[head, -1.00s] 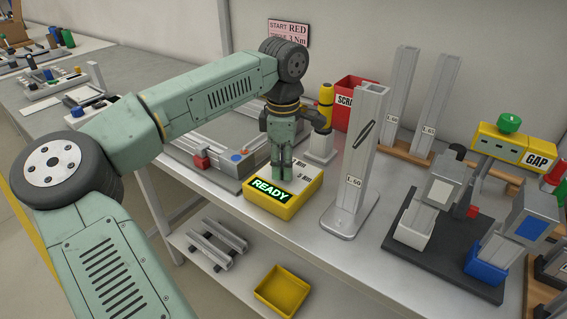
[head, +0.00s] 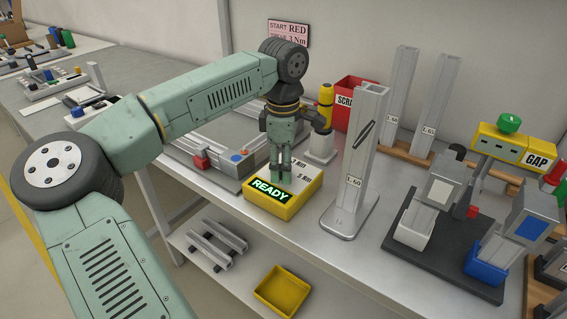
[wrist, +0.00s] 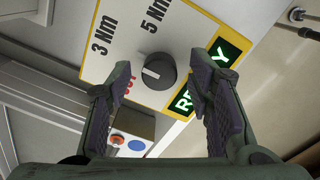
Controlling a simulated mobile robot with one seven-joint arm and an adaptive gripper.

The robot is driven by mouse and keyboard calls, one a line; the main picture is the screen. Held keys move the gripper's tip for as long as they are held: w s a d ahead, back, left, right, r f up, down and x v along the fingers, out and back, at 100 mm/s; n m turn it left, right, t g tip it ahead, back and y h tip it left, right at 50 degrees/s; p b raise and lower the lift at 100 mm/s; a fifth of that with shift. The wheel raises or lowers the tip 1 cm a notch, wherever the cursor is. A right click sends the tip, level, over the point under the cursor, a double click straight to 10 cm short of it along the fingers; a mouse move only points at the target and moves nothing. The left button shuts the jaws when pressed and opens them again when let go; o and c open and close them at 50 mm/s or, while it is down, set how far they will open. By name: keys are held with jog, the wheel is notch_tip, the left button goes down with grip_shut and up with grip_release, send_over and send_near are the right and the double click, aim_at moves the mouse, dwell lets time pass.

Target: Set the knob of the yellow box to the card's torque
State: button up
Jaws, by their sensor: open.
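The yellow box (head: 284,208) sits on the bench with a lit green READY display (head: 269,190). In the wrist view the yellow box (wrist: 95,70) shows a dark round knob (wrist: 160,68) and the marks 3 Nm and 5 Nm. A red mark is partly hidden by a finger. The knob's white pointer points left, roughly between 3 Nm and the red mark. The card (head: 288,33) on the wall reads START RED and 3 Nm. My gripper (head: 280,180) points down over the box. In the wrist view my gripper (wrist: 161,68) is open, its fingers either side of the knob, apart from it.
An upright grey profile (head: 362,165) marked L-60 stands close right of the box. A grey fixture (head: 215,150) lies left. A yellow tray (head: 282,290) is on the shelf below.

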jog(key=shift+r, duration=0.1)
notch_tip(320, 180, up, 12)
jog(key=shift+s, duration=0.2)
dwell(0.3)
